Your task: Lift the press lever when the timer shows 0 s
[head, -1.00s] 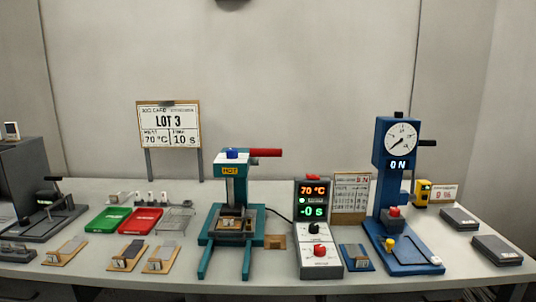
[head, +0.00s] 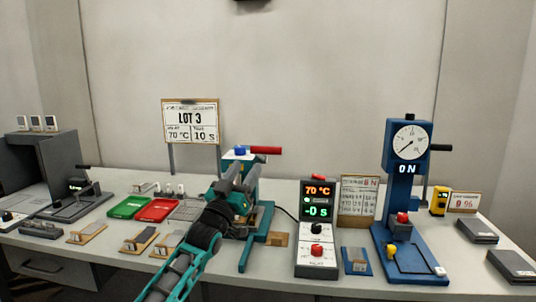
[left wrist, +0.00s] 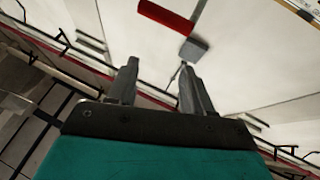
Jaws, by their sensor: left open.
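The teal press (head: 256,222) stands mid-table. Its lever has a red grip (head: 265,150) pointing right, near the press's top. In the left wrist view the red grip (left wrist: 166,17) and a grey block (left wrist: 194,48) lie beyond the fingertips, not between them. My left gripper (head: 243,169) is open in front of the press column, a little below the lever, and hides part of the press; its empty jaws also show in the left wrist view (left wrist: 157,64). My right gripper is out of view.
A blue gauge stand (head: 402,205) marked ON stands right of the timer box. Green (head: 128,207) and red (head: 157,210) trays lie left of the press. A sign (head: 191,124) reads LOT 3, 70 °C, 10 s. Small boards lie along the front edge.

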